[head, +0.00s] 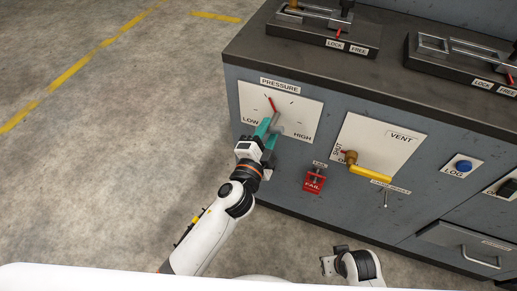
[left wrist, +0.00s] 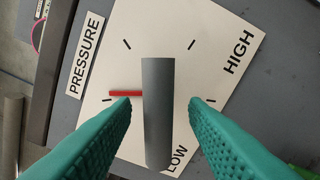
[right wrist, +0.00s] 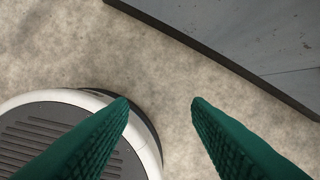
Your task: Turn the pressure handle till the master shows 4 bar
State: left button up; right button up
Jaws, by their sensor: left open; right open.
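The pressure handle is a grey bar (left wrist: 158,115) on a white panel (head: 294,108) marked PRESSURE, LOW and HIGH. A red pointer (head: 272,104) lies beside it; in the left wrist view the pointer (left wrist: 125,93) sticks out to the left of the bar. My left gripper (head: 269,131) is at the panel, with its teal fingers open on either side of the bar and gaps visible on both sides. My right gripper (right wrist: 160,100) is open and empty, low over the floor away from the panel; in the head view it shows at the bottom. I cannot make out a master gauge.
Right of the panel are a VENT panel (head: 386,140) with a yellow lever (head: 370,173), a red FAIL tag (head: 314,182) and a blue LOG button (head: 463,166). LOCK/FREE fixtures (head: 310,24) stand on the dark bench top. The floor at left is clear.

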pick_arm(q)
jog(key=v, duration=0.9)
jog(key=shift+s+b, duration=0.3)
jog(key=shift+o, duration=0.6)
jog(key=shift+s+a, duration=0.1)
pick_arm(e)
jog(key=shift+s+r, duration=0.1)
jog(key=shift+r, duration=0.55)
